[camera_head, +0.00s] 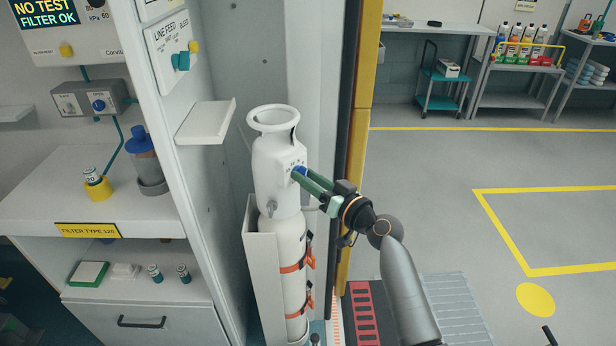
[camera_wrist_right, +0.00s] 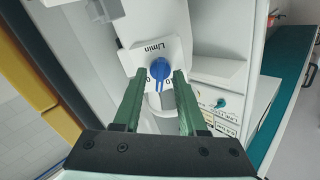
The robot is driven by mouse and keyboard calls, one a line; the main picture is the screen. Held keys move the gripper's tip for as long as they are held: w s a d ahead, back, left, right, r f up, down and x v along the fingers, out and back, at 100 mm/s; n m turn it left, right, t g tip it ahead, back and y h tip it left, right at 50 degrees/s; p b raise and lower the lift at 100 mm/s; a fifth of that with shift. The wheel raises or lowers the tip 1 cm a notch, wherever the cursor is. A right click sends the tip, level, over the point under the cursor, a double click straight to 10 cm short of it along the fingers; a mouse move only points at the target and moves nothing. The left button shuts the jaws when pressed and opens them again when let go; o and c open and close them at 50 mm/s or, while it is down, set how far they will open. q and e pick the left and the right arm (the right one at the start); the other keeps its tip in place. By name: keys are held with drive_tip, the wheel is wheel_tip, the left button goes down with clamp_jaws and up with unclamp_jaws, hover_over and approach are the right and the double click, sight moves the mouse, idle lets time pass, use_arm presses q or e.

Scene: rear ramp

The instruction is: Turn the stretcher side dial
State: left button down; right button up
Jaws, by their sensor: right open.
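The blue dial (camera_wrist_right: 160,70) sits on a white plate marked "L/min" in the right wrist view. In the head view the blue dial (camera_head: 298,171) shows on the side of a white cylinder-shaped unit (camera_head: 276,160), partly hidden by the fingers. My right gripper (camera_wrist_right: 158,78) is open, with one green finger on each side of the dial. Whether the fingers touch the dial I cannot tell. In the head view my right gripper (camera_head: 303,175) reaches the unit from the right. No stretcher shows. My left gripper is not in view.
A white cabinet panel (camera_head: 172,50) with a small shelf (camera_head: 206,122) stands left of the unit. A yellow-edged post (camera_head: 358,120) rises close behind my right arm. Open floor (camera_head: 430,190) lies to the right. Orange straps (camera_head: 295,267) hold the cylinder below.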

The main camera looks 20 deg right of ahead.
clamp_jaws()
idle(0.4)
drive_tip(key=shift+m, duration=0.3)
drive_tip(key=shift+f+m+p, duration=0.1)
drive_tip(key=shift+m+p, duration=0.25)
drive_tip(key=shift+m, duration=3.25)
unclamp_jaws()
